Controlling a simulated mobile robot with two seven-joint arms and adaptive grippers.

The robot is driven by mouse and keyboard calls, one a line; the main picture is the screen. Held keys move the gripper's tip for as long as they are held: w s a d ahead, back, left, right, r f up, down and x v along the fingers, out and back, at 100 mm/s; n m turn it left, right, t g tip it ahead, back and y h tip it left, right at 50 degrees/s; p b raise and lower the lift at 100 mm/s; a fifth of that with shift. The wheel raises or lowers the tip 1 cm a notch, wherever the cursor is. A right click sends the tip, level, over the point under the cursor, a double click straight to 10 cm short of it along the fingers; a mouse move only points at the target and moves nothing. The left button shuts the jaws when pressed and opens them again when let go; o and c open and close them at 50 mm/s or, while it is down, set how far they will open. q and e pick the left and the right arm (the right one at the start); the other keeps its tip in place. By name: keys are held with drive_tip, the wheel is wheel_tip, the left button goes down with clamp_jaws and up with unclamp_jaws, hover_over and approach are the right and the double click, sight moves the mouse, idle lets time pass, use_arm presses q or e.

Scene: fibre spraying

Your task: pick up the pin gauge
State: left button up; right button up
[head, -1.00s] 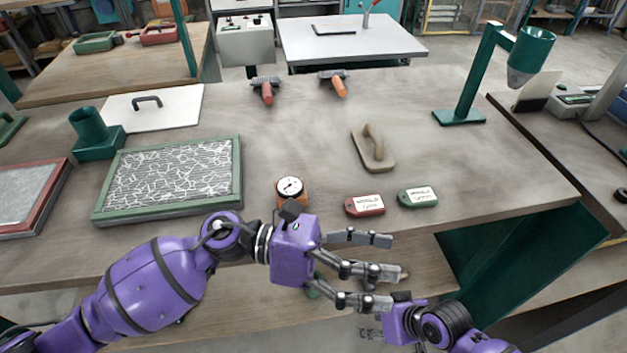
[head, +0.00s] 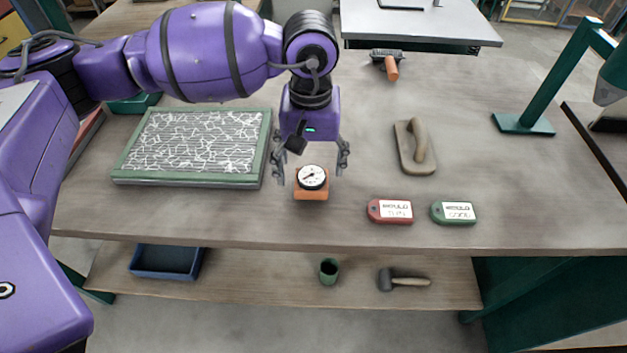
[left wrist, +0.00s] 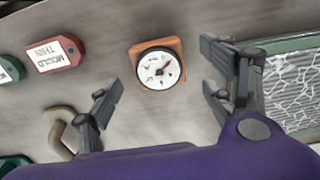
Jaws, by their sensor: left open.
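The pin gauge (head: 312,179) has a round white dial in a dark rim on an orange block. It stands on the workbench near the front edge. In the left wrist view the gauge (left wrist: 158,69) lies beyond and between the fingertips, with bench showing on both sides of it. My left gripper (head: 308,172) is open and empty, pointing down just above and behind the gauge, fingers spread to either side. Its fingers also show in the left wrist view (left wrist: 165,85). My right gripper is not in view.
A green-framed panel (head: 195,143) lies left of the gauge. A red tag (head: 390,211) and a green tag (head: 453,213) lie to its right. A tan float (head: 415,148) lies behind the tags. A lower shelf holds a blue tray (head: 166,261), a green cup (head: 329,271) and a mallet (head: 402,281).

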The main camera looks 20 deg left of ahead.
sight(312, 175)
use_arm(q)
drive_tip(key=shift+f+p, duration=0.35)
drive_tip(key=shift+f, duration=2.05)
drive_tip(key=c, duration=1.4)
drive_tip(key=shift+r, duration=0.2)
drive_tip(key=shift+c, duration=0.2)
drive_tip(key=shift+w+r, duration=0.1)
drive_tip(key=shift+r, duration=0.15)
wheel_tip(312, 175, up, 2)
drive_tip(key=shift+r, duration=0.15)
drive_tip(key=s+r+b, duration=0.1)
drive_tip(key=s+r, duration=0.8)
drive_tip(key=s, duration=0.5)
drive_tip(key=shift+a+r, duration=0.25)
drive_tip(key=shift+r, duration=0.15)
